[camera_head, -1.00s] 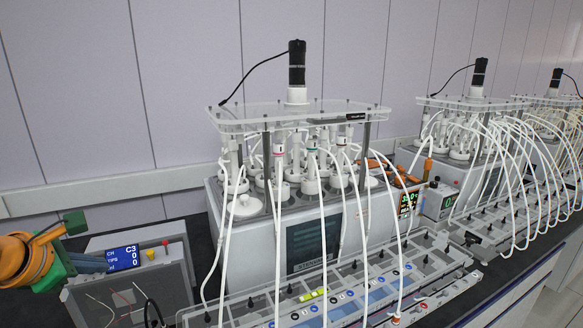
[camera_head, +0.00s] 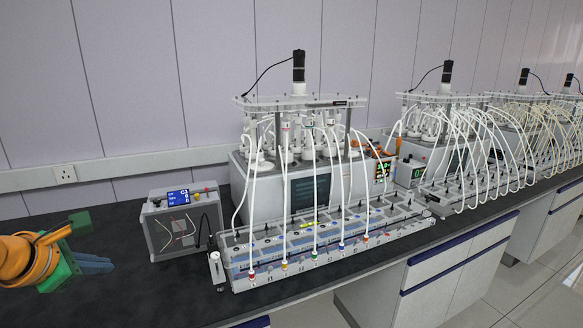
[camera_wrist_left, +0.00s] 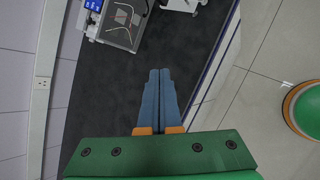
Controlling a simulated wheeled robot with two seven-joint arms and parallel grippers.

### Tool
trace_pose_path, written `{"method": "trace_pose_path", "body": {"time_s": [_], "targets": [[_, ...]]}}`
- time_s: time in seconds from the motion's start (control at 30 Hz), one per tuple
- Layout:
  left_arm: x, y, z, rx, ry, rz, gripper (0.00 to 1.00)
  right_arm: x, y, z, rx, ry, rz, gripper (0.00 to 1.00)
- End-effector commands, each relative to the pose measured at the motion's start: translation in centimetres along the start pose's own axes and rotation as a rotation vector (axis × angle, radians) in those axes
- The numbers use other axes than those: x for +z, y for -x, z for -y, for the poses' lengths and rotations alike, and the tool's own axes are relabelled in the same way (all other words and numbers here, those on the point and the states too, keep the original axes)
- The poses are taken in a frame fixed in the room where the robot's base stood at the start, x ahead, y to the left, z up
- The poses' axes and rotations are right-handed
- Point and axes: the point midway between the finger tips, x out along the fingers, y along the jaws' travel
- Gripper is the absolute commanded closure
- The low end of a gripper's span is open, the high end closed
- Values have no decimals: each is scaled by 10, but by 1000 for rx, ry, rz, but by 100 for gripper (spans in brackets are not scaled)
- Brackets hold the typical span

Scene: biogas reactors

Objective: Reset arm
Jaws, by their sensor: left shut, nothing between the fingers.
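My left gripper (camera_head: 97,265) comes in from the left edge in the head view, over the left end of the dark bench. Its blue fingers lie together, shut and empty. In the left wrist view the two blue fingers (camera_wrist_left: 159,88) are closed side by side above the dark bench top. The gripper is apart from the small grey control box (camera_head: 183,220), which stands to its right. My right gripper is not in view.
A biogas reactor unit (camera_head: 290,180) with white tubes stands mid-bench, with a long grey tube rack (camera_head: 330,243) in front. More reactors (camera_head: 440,140) line the bench to the right. The dark bench top (camera_head: 110,295) around my left gripper is clear.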

Motion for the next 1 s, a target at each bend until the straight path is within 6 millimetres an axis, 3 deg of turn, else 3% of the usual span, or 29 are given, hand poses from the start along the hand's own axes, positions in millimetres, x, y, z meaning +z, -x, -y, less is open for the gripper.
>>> {"method": "trace_pose_path", "body": {"time_s": [0.27,0.43,0.57,0.63,0.77,0.9,1.0], "targets": [[18,-35,41,-186,148,132,100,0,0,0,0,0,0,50],[35,-63,78,-362,347,252,100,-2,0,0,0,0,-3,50],[50,-94,119,-565,692,376,100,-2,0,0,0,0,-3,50],[49,-120,143,-689,1036,432,100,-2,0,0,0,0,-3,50],[5,-179,180,-747,1770,424,100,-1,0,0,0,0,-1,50],[-85,-229,240,-568,2418,273,100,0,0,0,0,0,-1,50],[-150,-243,297,-353,2760,126,100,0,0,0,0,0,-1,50]]}}
